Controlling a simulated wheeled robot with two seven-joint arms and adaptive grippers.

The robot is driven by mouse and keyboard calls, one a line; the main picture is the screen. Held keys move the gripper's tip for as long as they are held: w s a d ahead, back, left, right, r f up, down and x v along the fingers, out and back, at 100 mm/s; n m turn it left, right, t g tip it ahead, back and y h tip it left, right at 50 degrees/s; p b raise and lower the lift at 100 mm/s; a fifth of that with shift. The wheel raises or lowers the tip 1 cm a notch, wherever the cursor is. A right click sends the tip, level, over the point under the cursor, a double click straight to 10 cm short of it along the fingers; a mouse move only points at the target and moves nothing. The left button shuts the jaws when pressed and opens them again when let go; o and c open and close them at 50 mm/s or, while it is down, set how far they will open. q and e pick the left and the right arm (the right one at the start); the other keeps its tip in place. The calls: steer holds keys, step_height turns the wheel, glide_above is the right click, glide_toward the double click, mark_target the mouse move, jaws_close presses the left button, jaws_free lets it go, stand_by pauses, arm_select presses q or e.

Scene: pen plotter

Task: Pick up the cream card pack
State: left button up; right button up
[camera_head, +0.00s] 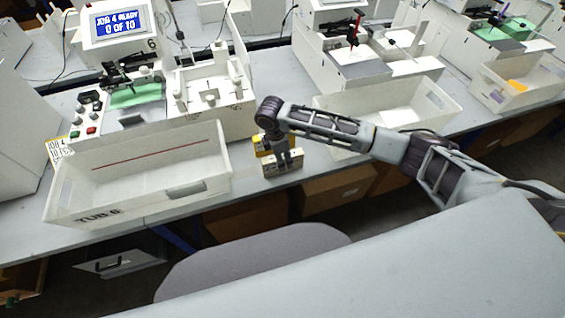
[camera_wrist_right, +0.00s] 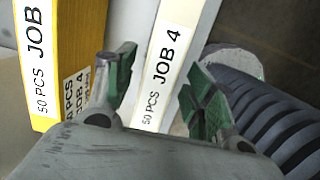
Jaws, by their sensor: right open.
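The cream card pack (camera_head: 297,162) stands on the bench near its front edge, right of the large tub. In the right wrist view the cream pack (camera_wrist_right: 158,72) bears a white label reading "50 PCS JOB 4". My right gripper (camera_head: 283,164) points down over it, partly hiding it. In the wrist view the green-padded fingers of my right gripper (camera_wrist_right: 163,88) are open, one to each side of the cream pack. I cannot tell whether they touch it. My left gripper is not in view.
A yellow pack (camera_head: 261,143), also labelled JOB, stands close beside the cream one, and it shows in the wrist view (camera_wrist_right: 82,40). An empty-looking white tub (camera_head: 150,205) is to the left. A plotter with a screen (camera_head: 118,24) reads "JOB 4 READY 0 OF 10". Another tub (camera_head: 440,98) is to the right.

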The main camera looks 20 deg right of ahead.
steer(key=shift+w+d+f, duration=0.1)
steer(key=shift+d+f, duration=0.1)
steer(key=shift+f, duration=0.7)
steer(key=shift+w+d+f, duration=0.1)
steer(key=shift+d+f, duration=0.05)
steer(key=shift+f, duration=0.7)
jaws_close()
steer(key=shift+r, duration=0.1)
steer(key=shift+r, duration=4.95)
